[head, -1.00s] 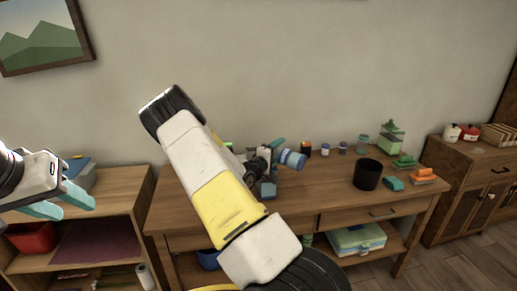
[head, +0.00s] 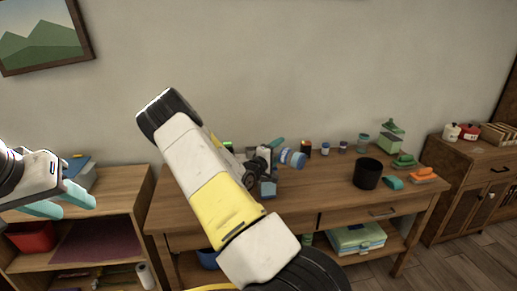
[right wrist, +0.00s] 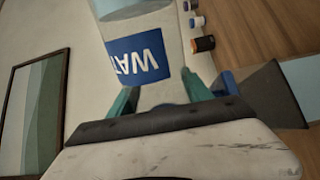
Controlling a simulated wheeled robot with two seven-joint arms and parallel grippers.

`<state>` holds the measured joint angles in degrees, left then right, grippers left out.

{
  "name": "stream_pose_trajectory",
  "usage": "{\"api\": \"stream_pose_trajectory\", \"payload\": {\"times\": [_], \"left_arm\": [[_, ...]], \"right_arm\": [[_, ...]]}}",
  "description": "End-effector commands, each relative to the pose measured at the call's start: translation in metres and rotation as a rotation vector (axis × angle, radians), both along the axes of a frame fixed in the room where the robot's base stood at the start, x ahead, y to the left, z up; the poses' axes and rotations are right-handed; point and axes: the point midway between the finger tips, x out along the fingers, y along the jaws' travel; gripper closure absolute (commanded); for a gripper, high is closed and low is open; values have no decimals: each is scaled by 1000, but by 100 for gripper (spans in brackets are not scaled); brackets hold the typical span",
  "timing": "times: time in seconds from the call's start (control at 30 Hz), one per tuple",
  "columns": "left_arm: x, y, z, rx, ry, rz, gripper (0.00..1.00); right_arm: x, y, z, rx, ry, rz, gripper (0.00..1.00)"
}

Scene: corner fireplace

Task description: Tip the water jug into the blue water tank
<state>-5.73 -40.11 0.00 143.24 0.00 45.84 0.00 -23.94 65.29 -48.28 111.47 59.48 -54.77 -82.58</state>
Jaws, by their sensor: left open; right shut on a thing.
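The water jug (head: 293,158) lies tipped on its side above the desk in the head view. In the right wrist view the clear jug (right wrist: 165,92) shows a blue label with white letters. My right gripper (head: 273,158) is shut on it, with teal fingers on both sides. A small blue block-like thing (head: 268,188), apparently the blue water tank, shows just below the gripper, partly hidden by my arm. In the right wrist view a grey and pale blue shape (right wrist: 303,85) at the right may be the tank. My left gripper (head: 80,200) is open and empty at the far left.
The desk (head: 320,195) carries a black cup (head: 367,174), small jars along the back, a green-lidded container (head: 391,138) and orange and green items at the right. A shelf unit (head: 130,185) stands left. The desk's middle front is clear.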

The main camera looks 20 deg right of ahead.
Motion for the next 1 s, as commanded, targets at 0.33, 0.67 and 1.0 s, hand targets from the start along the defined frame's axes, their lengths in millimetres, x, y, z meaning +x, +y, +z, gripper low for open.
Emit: {"api": "stream_pose_trajectory", "payload": {"times": [0.33,0.67,1.0], "left_arm": [[0,0,0,0,0,0,57],[0,0,0,0,0,0,57],[0,0,0,0,0,0,57]], "right_arm": [[3,2,34,193,-321,2,100],[6,4,60,340,-560,-1,100],[17,9,106,603,-989,0,100]]}}
